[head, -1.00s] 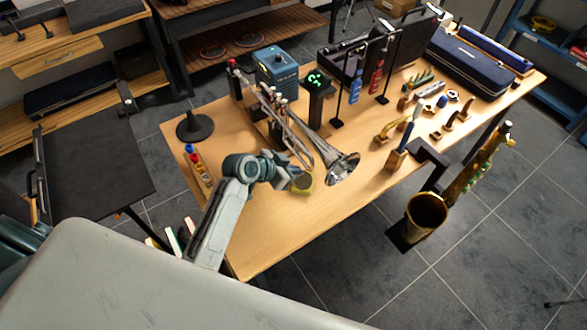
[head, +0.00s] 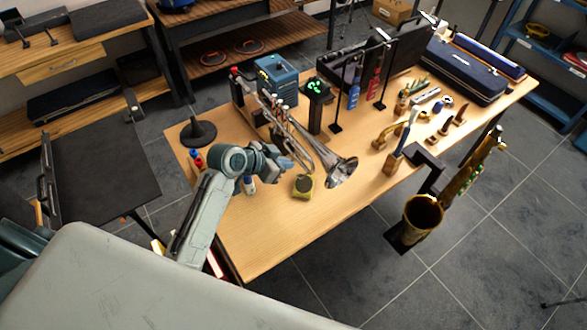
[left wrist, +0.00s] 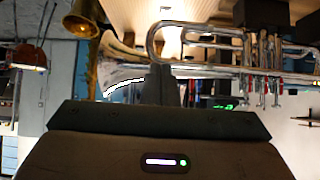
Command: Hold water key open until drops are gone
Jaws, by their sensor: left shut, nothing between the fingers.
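A silver trumpet (head: 343,171) lies across the middle of the table, its bell toward the front and its valves toward the back. It also shows in the left wrist view (left wrist: 205,30), with its tubing running across the upper half. My left gripper (head: 290,164) is shut and empty beside the trumpet's tubing. In the left wrist view its fingertips (left wrist: 160,72) stand close below the bent tube; I cannot tell whether they touch. The water key and any drops are too small to make out. My right gripper is out of view.
A yellow piece with a dark round top (head: 303,186) sits left of the bell. A blue box (head: 277,76) and a black device with green lights (head: 317,100) stand behind the trumpet. A saxophone (head: 424,213) hangs off the right side.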

